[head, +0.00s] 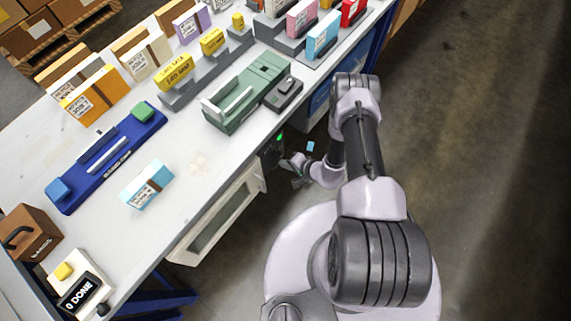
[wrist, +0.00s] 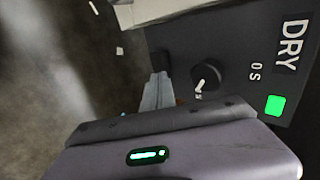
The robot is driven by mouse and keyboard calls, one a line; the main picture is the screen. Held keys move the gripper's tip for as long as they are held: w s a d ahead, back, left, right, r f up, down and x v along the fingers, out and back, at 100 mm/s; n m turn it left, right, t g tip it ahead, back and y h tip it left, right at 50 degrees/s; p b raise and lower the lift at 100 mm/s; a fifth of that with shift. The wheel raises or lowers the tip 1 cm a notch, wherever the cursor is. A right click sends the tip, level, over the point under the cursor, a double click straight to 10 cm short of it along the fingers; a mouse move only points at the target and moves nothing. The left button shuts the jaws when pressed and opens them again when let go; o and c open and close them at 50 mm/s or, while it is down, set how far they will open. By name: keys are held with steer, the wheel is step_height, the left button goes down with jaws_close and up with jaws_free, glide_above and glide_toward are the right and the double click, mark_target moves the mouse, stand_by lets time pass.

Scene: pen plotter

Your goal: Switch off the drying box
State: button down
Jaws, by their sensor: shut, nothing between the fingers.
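The drying box (head: 228,214) hangs under the front edge of the table, with a pale frame and a window. Its dark control panel (wrist: 235,45) fills the right of the wrist view, marked DRY. The panel has a round black knob (wrist: 212,74) with a white pointer line and a lit green square lamp (wrist: 274,105). The green light also shows in the head view (head: 280,136). My gripper (wrist: 158,88) is shut and empty, its fingertips close to the panel, left of the knob. I cannot tell whether they touch the panel. In the head view my gripper (head: 297,165) is beside the panel.
The table (head: 195,165) above carries a blue fixture (head: 105,160), a green device (head: 245,95), a light-blue box (head: 147,186) and several coloured boxes. A DONE button unit (head: 80,285) stands at the near left corner. The floor to the right is clear.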

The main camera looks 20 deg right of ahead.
steer(key=shift+w, duration=0.1)
steer(key=shift+w+d+r+n+g+y+b, duration=0.1)
steer(key=shift+w+n+g+y+b, duration=0.2)
steer(key=shift+w+n+y+b, duration=0.3)
steer(key=shift+s, duration=0.15)
